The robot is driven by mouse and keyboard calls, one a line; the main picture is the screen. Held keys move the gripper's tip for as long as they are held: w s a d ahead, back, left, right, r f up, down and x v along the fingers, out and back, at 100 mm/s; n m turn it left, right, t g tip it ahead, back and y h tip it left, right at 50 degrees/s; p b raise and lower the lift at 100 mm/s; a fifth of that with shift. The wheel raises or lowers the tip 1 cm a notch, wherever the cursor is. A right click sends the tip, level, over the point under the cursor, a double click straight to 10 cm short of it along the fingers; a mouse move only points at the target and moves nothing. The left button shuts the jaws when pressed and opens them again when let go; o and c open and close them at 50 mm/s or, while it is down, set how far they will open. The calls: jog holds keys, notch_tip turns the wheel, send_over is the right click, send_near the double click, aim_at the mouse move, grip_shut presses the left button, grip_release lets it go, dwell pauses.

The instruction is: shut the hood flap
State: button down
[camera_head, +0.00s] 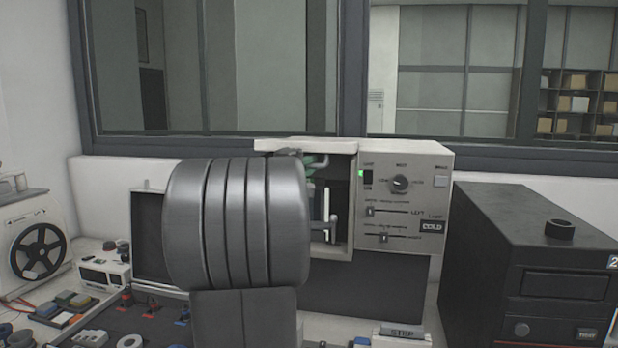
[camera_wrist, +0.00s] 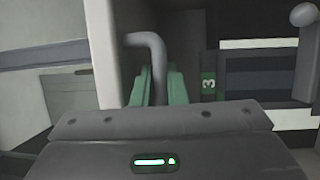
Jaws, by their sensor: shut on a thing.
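The press housing (camera_head: 402,200) is a pale box with a control panel on its right and an open bay (camera_head: 340,165) on its left. My gripper (camera_wrist: 157,85) has green fingers and is shut on a grey bent handle (camera_wrist: 157,52) in the wrist view. In the head view my arm covers most of the gripper; a bit of green and grey shows in the bay. A pale upright panel (camera_wrist: 103,50) stands just left of the handle. I cannot tell for sure whether it is the hood flap. The flap's hinge and full outline are hidden.
A reel machine (camera_head: 38,250) and small parts crowd the left bench. A dark panel with a light rim (camera_head: 150,235) is behind my arm. Windows are behind.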

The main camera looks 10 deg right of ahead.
jog(key=shift+w+d+f+b, duration=0.1)
jog(key=shift+w+f+b, duration=0.2)
jog(key=shift+f+b, duration=0.8)
jog(key=shift+r, duration=0.25)
jog(key=c, duration=1.7)
grip_release()
jog(key=shift+c, duration=0.2)
jog(key=b+v, duration=0.3)
jog(key=v, duration=1)
jog(key=shift+s+a, duration=0.25)
jog(key=shift+a, duration=0.05)
jog(key=shift+f, duration=0.1)
jog(key=p+x, duration=0.1)
jog(key=x, duration=0.3)
jog(key=p+x, duration=0.1)
jog(key=x, duration=0.4)
jog(key=p+x, duration=0.1)
jog(key=x, duration=0.3)
jog(key=shift+w+d+r, duration=0.2)
jog(key=shift+d+r, duration=0.1)
jog(key=shift+r, duration=0.05)
